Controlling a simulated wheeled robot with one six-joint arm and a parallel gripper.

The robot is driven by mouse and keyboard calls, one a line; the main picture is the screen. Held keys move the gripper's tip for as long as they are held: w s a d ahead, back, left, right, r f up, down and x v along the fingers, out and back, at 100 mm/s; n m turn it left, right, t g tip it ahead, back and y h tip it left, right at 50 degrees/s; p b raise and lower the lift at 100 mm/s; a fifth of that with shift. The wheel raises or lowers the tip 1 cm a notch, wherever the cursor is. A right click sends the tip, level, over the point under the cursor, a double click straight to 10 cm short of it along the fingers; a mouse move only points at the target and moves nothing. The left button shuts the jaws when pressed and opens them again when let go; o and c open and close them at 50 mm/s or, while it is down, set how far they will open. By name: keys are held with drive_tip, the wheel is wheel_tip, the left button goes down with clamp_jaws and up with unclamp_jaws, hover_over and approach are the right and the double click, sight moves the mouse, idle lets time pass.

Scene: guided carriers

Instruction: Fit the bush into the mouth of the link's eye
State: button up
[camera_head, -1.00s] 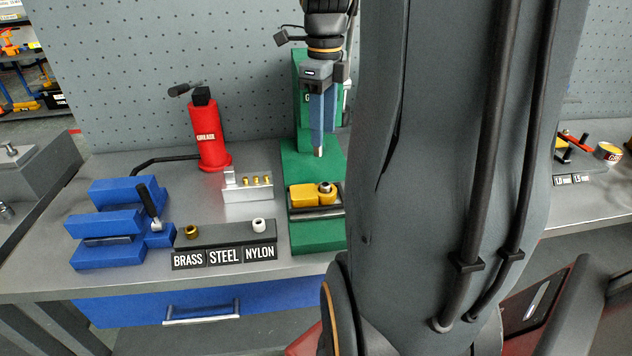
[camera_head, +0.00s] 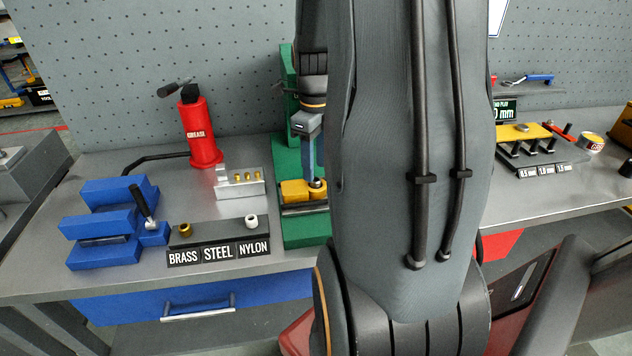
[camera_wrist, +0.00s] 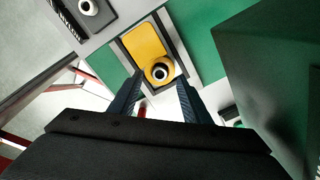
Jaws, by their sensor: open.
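The yellow link (camera_head: 294,189) lies in a grey fixture on the green press base; it also shows in the wrist view (camera_wrist: 146,42). A grey, steel-coloured bush (camera_wrist: 160,72) sits at the mouth of the link's eye, its ring facing up with a dark bore. It also shows small in the head view (camera_head: 317,183). How deep it sits I cannot tell. My gripper (camera_wrist: 160,86) is open and empty, its fingers to either side of the eye in the wrist view. In the head view its fingers (camera_head: 309,158) come down close to the eye, partly hidden by my arm.
A rack (camera_head: 218,235) labelled brass, steel and nylon holds a brass bush (camera_head: 185,230) and a white bush (camera_head: 251,220); its middle place is empty. The green press column (camera_head: 287,100) rises behind the link. A red grease can (camera_head: 199,130) and blue vise (camera_head: 107,223) stand left.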

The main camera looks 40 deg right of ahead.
sight(315, 180)
wheel_tip(315, 180, down, 4)
drive_tip(key=shift+r+p, duration=0.1)
drive_tip(key=shift+p, duration=0.3)
drive_tip(key=shift+s, duration=0.1)
